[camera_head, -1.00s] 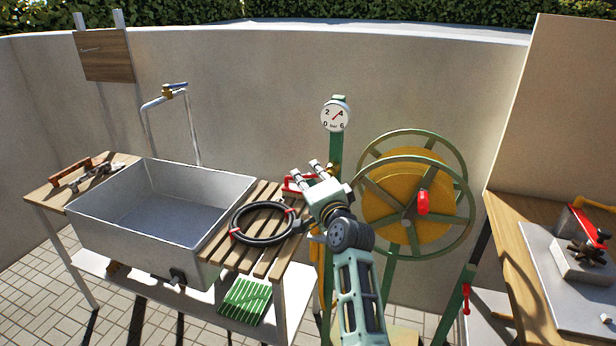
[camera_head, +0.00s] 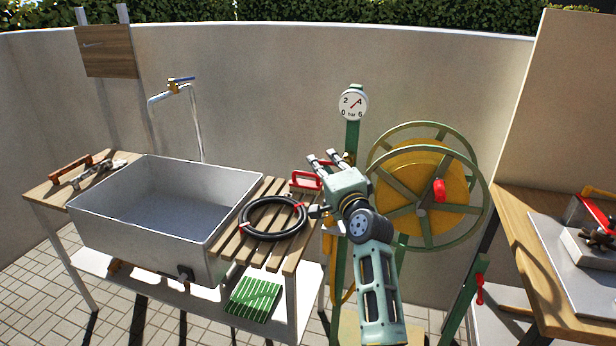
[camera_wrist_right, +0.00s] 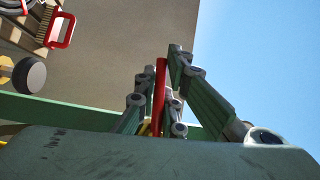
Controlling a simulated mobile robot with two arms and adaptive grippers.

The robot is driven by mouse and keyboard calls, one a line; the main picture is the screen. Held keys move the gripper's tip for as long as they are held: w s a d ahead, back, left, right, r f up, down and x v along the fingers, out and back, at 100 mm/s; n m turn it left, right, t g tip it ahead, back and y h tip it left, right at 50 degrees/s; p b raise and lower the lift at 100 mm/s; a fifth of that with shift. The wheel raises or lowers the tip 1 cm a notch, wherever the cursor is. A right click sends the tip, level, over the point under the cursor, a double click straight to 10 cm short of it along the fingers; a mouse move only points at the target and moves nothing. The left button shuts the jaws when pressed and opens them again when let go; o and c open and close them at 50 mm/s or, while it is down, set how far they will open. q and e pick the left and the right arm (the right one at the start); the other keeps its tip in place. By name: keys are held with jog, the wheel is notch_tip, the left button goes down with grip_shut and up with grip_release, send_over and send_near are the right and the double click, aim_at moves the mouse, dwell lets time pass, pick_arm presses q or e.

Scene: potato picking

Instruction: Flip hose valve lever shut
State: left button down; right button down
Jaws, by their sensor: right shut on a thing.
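My right gripper (camera_head: 324,158) is in front of the green post (camera_head: 353,138) that carries the pressure gauge. In the right wrist view its two fingers (camera_wrist_right: 158,72) are closed around a slim red lever (camera_wrist_right: 159,92), which stands up between them. In the head view I cannot make out this lever apart from the gripper. A small brass fitting (camera_head: 348,159) shows on the post just beyond the fingers. The rest of the valve is hidden behind my gripper. My left gripper is not in view.
A hose reel (camera_head: 428,190) with a red knob stands right of the post. A slatted bench with a coiled black hose (camera_head: 273,219) and a sink (camera_head: 150,240) are at left. A red loop handle (camera_head: 306,181) is beside the gripper. A wooden table (camera_head: 515,215) is at right.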

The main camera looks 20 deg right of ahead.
jog(key=shift+a+r, duration=0.2)
jog(key=shift+a, duration=0.2)
jog(key=shift+d+r+m+t, duration=0.1)
jog(key=shift+d+m+t, duration=0.2)
jog(key=shift+d+m, duration=0.1)
jog(key=shift+r, duration=0.15)
jog(key=c, duration=2.3)
grip_release()
jog(key=o, duration=0.4)
jog(key=shift+c, duration=0.2)
jog(key=shift+o, duration=0.5)
jog(key=shift+s, duration=0.1)
jog(key=shift+s+f, duration=0.3)
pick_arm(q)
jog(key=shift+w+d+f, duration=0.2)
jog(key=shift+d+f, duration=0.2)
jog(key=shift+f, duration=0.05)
pick_arm(e)
jog(key=s+f, duration=0.1)
jog(key=s, duration=1)
jog(key=shift+d+f, duration=0.25)
jog(key=shift+f, duration=0.05)
jog(key=shift+f, duration=0.1)
